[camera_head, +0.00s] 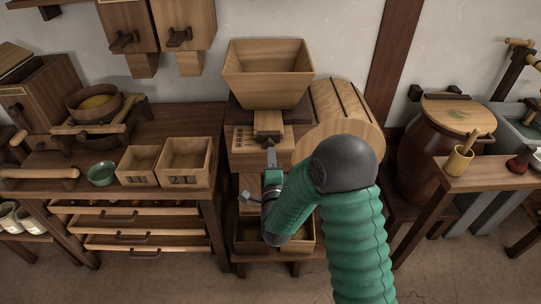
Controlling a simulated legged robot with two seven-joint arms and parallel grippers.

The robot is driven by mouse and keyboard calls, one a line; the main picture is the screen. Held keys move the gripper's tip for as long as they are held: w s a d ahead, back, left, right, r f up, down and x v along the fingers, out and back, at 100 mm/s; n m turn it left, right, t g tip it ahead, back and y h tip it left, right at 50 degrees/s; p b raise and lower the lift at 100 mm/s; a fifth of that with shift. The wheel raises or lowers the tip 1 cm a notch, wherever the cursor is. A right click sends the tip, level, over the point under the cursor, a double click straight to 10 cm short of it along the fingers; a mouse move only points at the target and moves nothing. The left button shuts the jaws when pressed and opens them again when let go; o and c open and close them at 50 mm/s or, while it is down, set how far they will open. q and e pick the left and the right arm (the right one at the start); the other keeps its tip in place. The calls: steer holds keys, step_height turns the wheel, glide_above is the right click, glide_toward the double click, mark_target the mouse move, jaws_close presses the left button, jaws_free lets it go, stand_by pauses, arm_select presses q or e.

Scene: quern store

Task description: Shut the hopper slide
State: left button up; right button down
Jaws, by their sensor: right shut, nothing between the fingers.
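The wooden hopper (268,72) is a wide, tapering box on the mill in the middle of the view. Below its front, a light wooden slide (268,122) sticks out toward me over a ledge with dark slots beside it. My right gripper (271,152) is shut and empty just in front of and below the slide's near end. I cannot tell whether its tips touch the slide. My green right arm hides part of the mill's front and lower bins. My left gripper is not in view.
A round wooden drum (342,105) stands right of the hopper. A bench with two open wooden boxes (185,160) and a green bowl (102,173) is at the left. A lidded barrel (432,135) and a small table (490,178) are at the right.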

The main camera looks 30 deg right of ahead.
mark_target(270, 145)
steer(key=b+x, duration=0.1)
steer(key=x, duration=0.3)
steer(key=shift+a+r, duration=0.15)
steer(key=shift+r, duration=0.15)
stand_by(0.4)
